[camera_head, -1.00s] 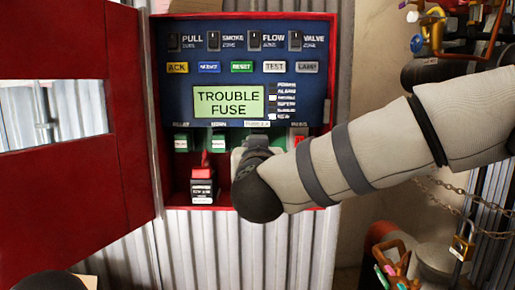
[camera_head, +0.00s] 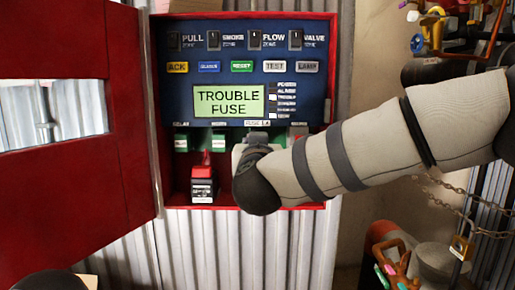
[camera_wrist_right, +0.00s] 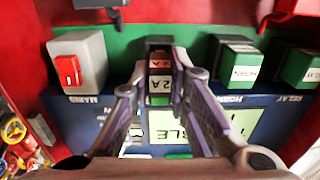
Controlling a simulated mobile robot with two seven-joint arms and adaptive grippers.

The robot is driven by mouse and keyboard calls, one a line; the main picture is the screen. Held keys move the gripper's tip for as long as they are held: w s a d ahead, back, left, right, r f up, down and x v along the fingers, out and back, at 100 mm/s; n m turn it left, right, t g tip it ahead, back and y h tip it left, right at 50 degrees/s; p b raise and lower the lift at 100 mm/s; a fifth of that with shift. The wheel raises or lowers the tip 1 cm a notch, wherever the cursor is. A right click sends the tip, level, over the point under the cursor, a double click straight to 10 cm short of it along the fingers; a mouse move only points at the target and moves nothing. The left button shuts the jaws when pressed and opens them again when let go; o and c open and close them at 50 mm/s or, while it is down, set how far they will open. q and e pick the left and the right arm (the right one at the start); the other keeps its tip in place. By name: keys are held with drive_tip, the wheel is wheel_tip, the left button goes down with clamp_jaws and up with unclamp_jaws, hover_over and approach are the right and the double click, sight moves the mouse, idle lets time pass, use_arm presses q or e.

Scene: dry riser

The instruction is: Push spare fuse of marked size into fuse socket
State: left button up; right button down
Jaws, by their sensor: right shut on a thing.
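My right gripper (camera_wrist_right: 159,70) is shut on a small fuse (camera_wrist_right: 160,86) with a white "2A" label and a red part. The fuse lies between the fingertips, in line with the dark fuse socket (camera_wrist_right: 158,44) on the green strip. How deep the fuse sits in the socket cannot be told. In the head view my wrist covers the socket and most of the gripper, below the "FUSE 2 A" label (camera_head: 257,124). The panel screen (camera_head: 228,101) reads "TROUBLE FUSE".
Green relay and horn modules (camera_wrist_right: 236,62) sit on one side of the socket, and a grey block with a red switch (camera_wrist_right: 78,65) on the other. The red door (camera_head: 75,185) hangs open at left.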

drive_tip(key=shift+w, duration=1.15)
drive_tip(key=c, duration=1.5)
unclamp_jaws()
drive_tip(key=shift+o, duration=0.2)
drive_tip(key=s, duration=1.2)
drive_tip(key=shift+d, duration=0.1)
drive_tip(key=shift+c, duration=0.5)
